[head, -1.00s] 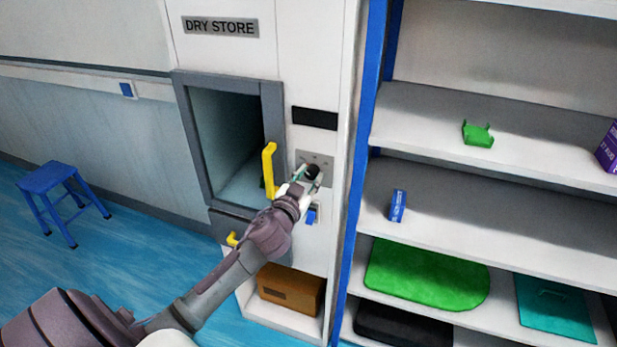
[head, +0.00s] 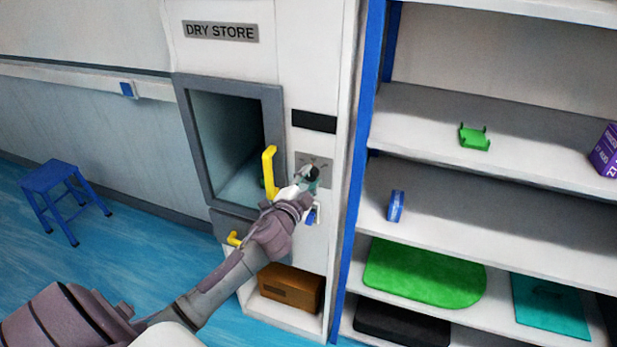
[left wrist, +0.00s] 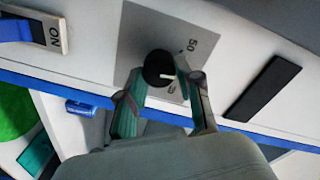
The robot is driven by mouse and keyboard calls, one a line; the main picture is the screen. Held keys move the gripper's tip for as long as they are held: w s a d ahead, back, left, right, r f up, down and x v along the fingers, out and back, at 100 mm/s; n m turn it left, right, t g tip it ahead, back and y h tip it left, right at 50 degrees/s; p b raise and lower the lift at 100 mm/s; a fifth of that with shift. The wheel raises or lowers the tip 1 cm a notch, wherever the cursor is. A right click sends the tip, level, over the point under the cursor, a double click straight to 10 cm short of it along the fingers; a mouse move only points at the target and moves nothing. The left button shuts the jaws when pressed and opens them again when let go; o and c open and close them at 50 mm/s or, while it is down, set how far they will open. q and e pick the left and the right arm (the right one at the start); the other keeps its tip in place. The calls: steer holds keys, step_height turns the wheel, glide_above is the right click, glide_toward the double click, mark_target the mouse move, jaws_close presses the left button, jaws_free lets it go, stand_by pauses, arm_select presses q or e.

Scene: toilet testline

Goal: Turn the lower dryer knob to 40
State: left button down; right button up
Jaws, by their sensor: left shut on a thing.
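The dryer knob (left wrist: 158,69) is a black round dial with a white pointer line, on a grey plate (left wrist: 137,36) of the dry store cabinet. In the left wrist view a mark "50" shows on the plate; another mark beside the knob is partly hidden by a finger. The pointer points toward the right finger. My left gripper (left wrist: 158,92) is shut on the knob, one finger on each side. In the head view the knob (head: 311,173) shows at the tip of my left gripper (head: 305,180). My right gripper is not in view.
A yellow door handle (head: 269,172) stands close to the left of my gripper. A blue-and-white ON switch (left wrist: 45,34) is below the plate. A dark display (head: 314,120) is above. Shelves (head: 420,110) with several items stand on the right.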

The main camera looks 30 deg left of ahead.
arm_select(q)
steer(key=shift+m, duration=0.7)
steer(key=c, duration=0.8)
jaws_free()
steer(key=shift+o, duration=0.2)
steer(key=v, duration=1.2)
